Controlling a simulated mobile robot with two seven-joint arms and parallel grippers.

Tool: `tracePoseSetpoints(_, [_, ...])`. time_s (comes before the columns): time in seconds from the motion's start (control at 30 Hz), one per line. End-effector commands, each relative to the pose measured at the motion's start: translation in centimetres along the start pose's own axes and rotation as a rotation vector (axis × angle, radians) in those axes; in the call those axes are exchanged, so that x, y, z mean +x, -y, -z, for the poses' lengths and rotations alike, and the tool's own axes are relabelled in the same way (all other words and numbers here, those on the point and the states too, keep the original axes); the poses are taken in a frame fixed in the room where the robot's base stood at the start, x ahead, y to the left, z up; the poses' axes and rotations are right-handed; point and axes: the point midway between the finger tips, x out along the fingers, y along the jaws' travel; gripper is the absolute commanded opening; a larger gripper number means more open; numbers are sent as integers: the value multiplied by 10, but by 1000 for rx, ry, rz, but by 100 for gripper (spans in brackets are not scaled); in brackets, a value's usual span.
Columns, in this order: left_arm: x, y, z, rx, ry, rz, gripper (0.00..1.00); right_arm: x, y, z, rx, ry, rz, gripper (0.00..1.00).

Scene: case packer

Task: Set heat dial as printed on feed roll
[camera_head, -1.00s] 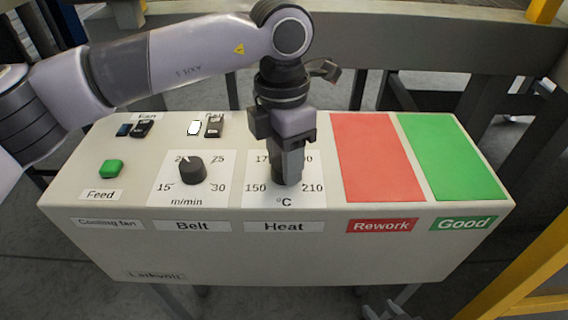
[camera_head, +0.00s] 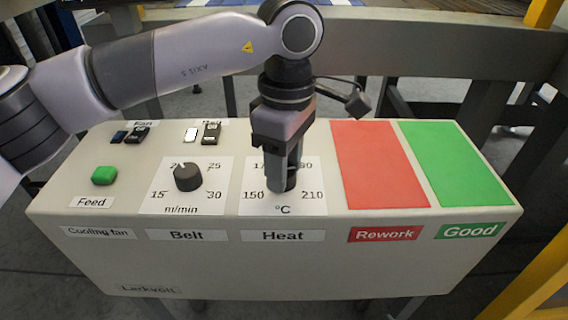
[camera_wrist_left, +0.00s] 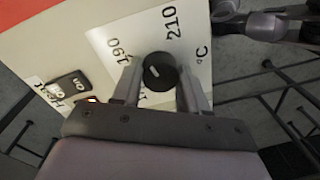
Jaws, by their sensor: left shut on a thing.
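The heat dial (camera_wrist_left: 158,72) is a round black knob with a short white mark, on a white plate (camera_head: 311,201) printed with 150, 210 and °C. In the left wrist view, 190 and 210 show beside it. My left gripper (camera_head: 285,184) points down over the heat plate and is shut on the dial, with one finger on each side. In the head view the fingers hide most of the dial and part of the scale. I cannot tell the exact value its mark points to. No feed roll with readable print shows. A grey arm-like part (camera_wrist_left: 262,24) in the left wrist view may be my right arm.
The belt knob (camera_head: 187,177) stands left of the heat plate. Flat red Rework (camera_head: 379,165) and green Good (camera_head: 455,163) areas are to the right.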

Motion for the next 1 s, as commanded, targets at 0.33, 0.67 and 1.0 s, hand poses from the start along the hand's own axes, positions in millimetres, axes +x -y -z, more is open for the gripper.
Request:
tracePoseSetpoints(0.33, [-2,0,-1,330,-17,-5,13,1,0,0,2,0,1,43])
tracePoseSetpoints(0.67, [-2,1,-1,600,-33,-5,13,1,0,0,3,-1,1,43])
tracePoseSetpoints(1.0, [-2,1,-1,759,-42,-5,13,2,1,0,5,-2,1,43])
